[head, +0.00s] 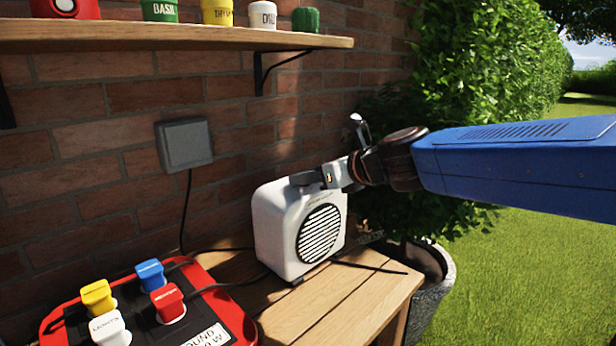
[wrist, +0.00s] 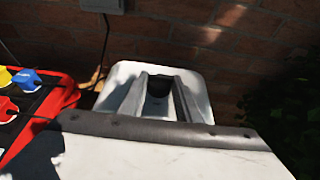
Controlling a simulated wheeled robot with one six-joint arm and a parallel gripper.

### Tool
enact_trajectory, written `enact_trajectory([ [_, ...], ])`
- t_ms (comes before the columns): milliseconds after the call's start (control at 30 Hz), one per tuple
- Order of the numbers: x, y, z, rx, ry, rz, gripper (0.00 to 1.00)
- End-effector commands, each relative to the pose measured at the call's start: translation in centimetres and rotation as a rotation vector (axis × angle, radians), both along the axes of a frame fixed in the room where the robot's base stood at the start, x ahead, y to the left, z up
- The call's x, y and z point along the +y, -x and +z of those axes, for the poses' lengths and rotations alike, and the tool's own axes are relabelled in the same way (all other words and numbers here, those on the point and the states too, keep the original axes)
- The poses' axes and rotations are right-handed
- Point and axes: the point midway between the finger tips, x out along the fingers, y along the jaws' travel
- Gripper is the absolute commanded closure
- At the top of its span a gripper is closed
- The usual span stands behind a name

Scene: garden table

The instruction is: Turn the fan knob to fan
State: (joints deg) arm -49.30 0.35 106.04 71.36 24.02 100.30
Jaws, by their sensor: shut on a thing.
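The fan (head: 272,228) is a white box with a round black grille, upright on the wooden table. Its top also shows in the wrist view (wrist: 123,76). My gripper (head: 304,179) reaches in from the right and sits on the fan's top. In the wrist view my gripper (wrist: 160,84) has its two grey fingers on either side of the dark fan knob (wrist: 158,87), and it is shut on it. The knob is hidden behind the fingers in the head view. The knob's markings and its setting cannot be read.
A red power strip (head: 235,318) with yellow, blue, white and red plugs lies left of the fan. Black cables run over the table (head: 335,305). A brick wall with a grey box (head: 185,144) stands behind. A shelf (head: 150,38) with jars hangs above.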

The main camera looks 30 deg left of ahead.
Motion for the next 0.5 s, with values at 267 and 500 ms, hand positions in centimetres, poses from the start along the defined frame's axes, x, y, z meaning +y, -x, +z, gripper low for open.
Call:
enact_trajectory([
  [267,-0.11,-0.31,-0.01,0.001,0.0,0.066,0.92],
  [500,-0.13,-0.76,-0.07,0.002,0.001,0.231,0.92],
])
